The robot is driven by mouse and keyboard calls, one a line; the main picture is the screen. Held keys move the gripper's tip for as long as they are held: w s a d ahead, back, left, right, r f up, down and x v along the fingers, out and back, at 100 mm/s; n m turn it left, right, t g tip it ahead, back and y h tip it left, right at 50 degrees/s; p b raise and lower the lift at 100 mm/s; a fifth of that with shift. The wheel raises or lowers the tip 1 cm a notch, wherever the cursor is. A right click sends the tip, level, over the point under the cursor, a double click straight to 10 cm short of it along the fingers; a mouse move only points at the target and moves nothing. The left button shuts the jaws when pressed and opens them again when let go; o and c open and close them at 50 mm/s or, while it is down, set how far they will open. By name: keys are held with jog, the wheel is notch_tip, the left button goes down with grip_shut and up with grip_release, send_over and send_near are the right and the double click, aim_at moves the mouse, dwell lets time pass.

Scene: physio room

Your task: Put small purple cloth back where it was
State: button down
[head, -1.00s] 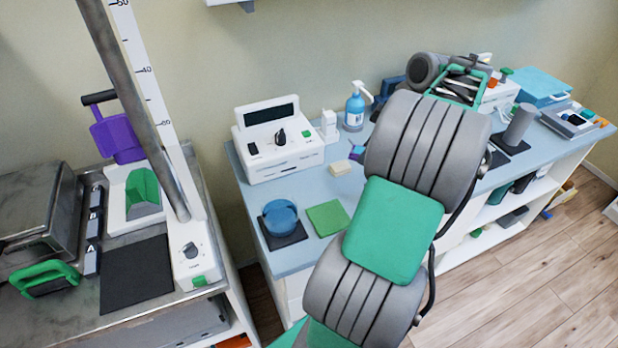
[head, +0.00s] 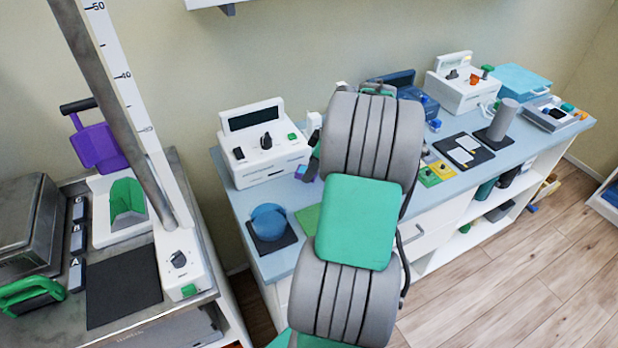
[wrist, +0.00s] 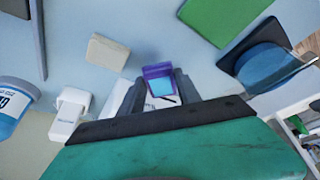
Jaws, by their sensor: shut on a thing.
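My gripper (wrist: 163,90) is shut on the small purple cloth (wrist: 153,72), which sits between the fingertips and shows a light-blue face. In the head view the cloth (head: 303,172) is a small purple and blue patch left of my arm, in front of a white console (head: 258,150). My arm hides most of the gripper in the head view. The cloth is over the blue counter (head: 236,205); I cannot tell its exact height.
In the wrist view a cream block (wrist: 107,51), a white dispenser (wrist: 70,115) and a blue bottle (wrist: 10,110) are at left. A green mat (wrist: 222,18) and a round blue thing (wrist: 262,68) are at right. Bare counter lies between the block and mat.

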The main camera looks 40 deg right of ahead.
aim_at(309, 187)
jog(key=x, duration=0.2)
jog(key=p+x, duration=0.1)
jog(key=shift+s+f, duration=0.2)
jog(key=shift+f, duration=0.25)
jog(key=shift+d+f+b, duration=0.1)
jog(key=shift+f+b, duration=0.25)
jog(key=shift+f, duration=0.05)
jog(key=c, duration=0.8)
grip_release()
jog(key=shift+r, duration=0.15)
jog(key=shift+c, duration=0.2)
